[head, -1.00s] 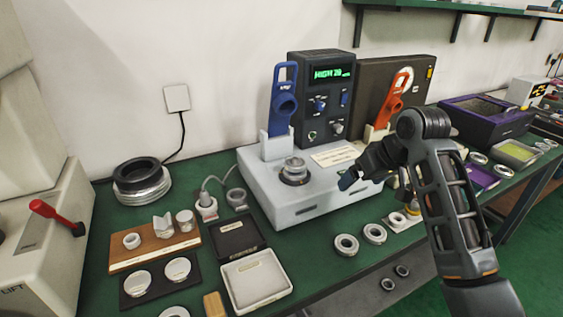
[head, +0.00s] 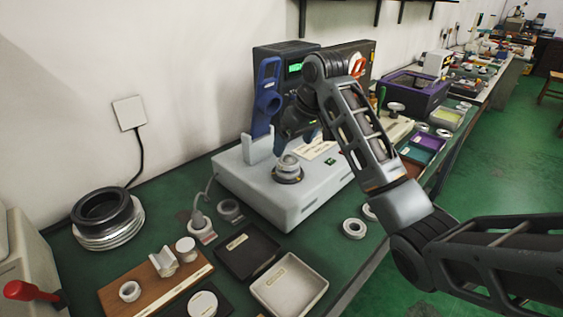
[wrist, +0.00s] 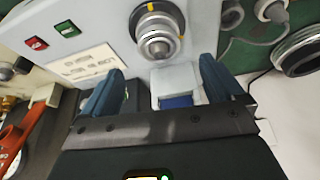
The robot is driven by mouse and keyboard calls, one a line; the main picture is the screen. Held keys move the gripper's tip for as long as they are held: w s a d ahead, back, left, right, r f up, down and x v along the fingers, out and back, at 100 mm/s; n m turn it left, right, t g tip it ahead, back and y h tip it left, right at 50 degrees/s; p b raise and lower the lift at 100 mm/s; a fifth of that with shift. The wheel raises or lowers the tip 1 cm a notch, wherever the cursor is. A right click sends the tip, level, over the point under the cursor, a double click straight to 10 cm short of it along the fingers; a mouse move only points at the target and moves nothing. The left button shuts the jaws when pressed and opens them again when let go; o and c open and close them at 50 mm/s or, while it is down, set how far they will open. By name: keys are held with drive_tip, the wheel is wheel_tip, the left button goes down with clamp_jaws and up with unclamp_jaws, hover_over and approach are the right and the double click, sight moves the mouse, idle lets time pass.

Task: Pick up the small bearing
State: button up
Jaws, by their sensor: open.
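A small silver bearing (head: 288,163) sits on the round spindle of the pale grey machine (head: 300,205). In the wrist view the bearing (wrist: 157,42) shows at the top middle, beyond the fingertips and roughly between them. My gripper (wrist: 160,85) is open, its two dark blue fingers wide apart with nothing between them. In the head view my gripper (head: 297,138) hangs over the machine, just above the bearing and partly hidden by my arm. I cannot tell the exact gap between the fingertips and the bearing.
A blue lever handle (head: 266,95) stands on the machine behind the spindle. Loose rings (head: 354,228) lie at the bench's front edge. A black tray (head: 247,252), a white tray (head: 290,288) and a wooden board (head: 160,285) are at the front left.

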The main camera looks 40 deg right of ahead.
sight(290, 157)
drive_tip(key=x, duration=0.3)
drive_tip(key=p+x, duration=0.1)
drive_tip(key=x, duration=0.1)
drive_tip(key=shift+s+f, duration=0.15)
drive_tip(key=shift+f, duration=0.3)
drive_tip(key=shift+c, duration=0.2)
drive_tip(key=c, duration=1.2)
drive_tip(key=shift+r, duration=0.1)
drive_tip(key=shift+c, duration=0.8)
